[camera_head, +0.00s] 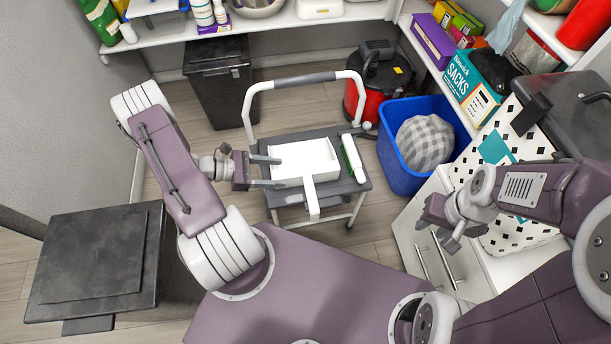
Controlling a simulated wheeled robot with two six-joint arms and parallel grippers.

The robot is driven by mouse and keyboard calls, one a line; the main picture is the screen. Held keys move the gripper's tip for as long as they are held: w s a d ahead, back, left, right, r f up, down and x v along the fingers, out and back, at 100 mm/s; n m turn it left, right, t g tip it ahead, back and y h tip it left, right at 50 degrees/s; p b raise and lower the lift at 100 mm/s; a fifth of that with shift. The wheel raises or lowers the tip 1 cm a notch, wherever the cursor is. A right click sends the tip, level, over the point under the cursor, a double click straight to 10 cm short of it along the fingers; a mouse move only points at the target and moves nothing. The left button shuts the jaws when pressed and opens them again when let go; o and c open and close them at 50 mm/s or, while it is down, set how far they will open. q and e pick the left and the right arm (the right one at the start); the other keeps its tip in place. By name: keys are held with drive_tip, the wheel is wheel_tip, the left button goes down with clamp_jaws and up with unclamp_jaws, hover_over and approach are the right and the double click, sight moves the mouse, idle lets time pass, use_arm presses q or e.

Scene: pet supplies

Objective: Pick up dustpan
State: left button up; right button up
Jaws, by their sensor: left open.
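The white dustpan (306,160) lies on the grey top of a small step-cart (349,185). Its short handle (311,198) points toward the bottom of the picture, over the cart's near edge. My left gripper (278,172) is open at the dustpan's left side. Its two fingers point right and overlap the left edge in the picture; I cannot tell whether they touch it. My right gripper (441,228) hangs at the right, in front of the white cabinet and well away from the dustpan. Its opening is not clear from this angle.
A green-and-white tube (353,158) lies right of the dustpan. The cart's white rail (253,100) rises behind. A blue bin (395,170) with a checked cloth (425,142) and a red vacuum (376,98) stand right. A black bin (219,85) stands behind left.

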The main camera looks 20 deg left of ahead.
sight(290, 172)
use_arm(q)
drive_tip(key=x, duration=0.3)
drive_tip(key=shift+w+d+f+b, duration=0.15)
drive_tip(key=shift+w+f+b, duration=0.1)
drive_tip(key=shift+b, duration=0.15)
use_arm(e)
drive_tip(key=shift+f, duration=0.75)
use_arm(q)
clamp_jaws()
drive_tip(key=shift+r, duration=0.1)
